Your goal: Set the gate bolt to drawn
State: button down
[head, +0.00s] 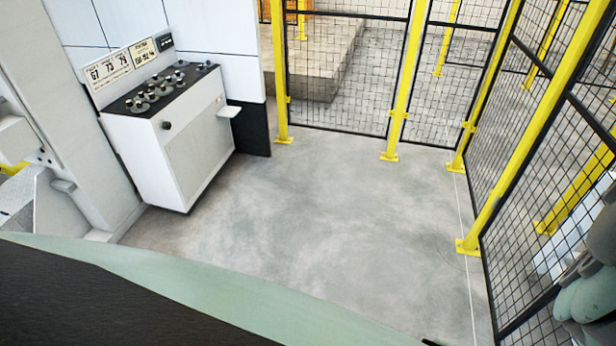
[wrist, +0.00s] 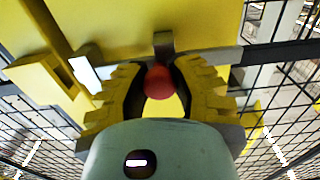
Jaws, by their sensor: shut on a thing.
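The gate bolt's red knob (wrist: 158,82) shows in the middle of the wrist view, in front of a yellow plate (wrist: 115,25). My gripper (wrist: 160,88) has its yellow ridged fingers on the left and right of the knob and is shut on it. A small grey-brown stub (wrist: 164,43) stands just above the knob. The rest of the bolt is mostly hidden by the fingers, so I cannot tell whether it is drawn. In the head view my gripper and the knob are out of sight; only part of my arm shows at the right edge.
Black mesh fence panels (head: 340,75) on yellow posts (head: 403,80) stand at the back and right. A white control cabinet (head: 185,140) with dark-topped knobs stands at the left. The grey concrete floor (head: 310,215) between them is clear.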

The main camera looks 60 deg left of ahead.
jog(key=c, duration=1)
grip_release()
jog(key=shift+w+a+r, duration=0.15)
jog(key=shift+w+a, duration=0.1)
jog(key=shift+w, duration=0.1)
jog(key=shift+o, duration=1.3)
jog(key=shift+s, duration=0.1)
jog(key=shift+s+a, duration=0.25)
jog(key=shift+s, duration=0.1)
jog(key=v, duration=0.6)
jog(key=shift+a, duration=0.25)
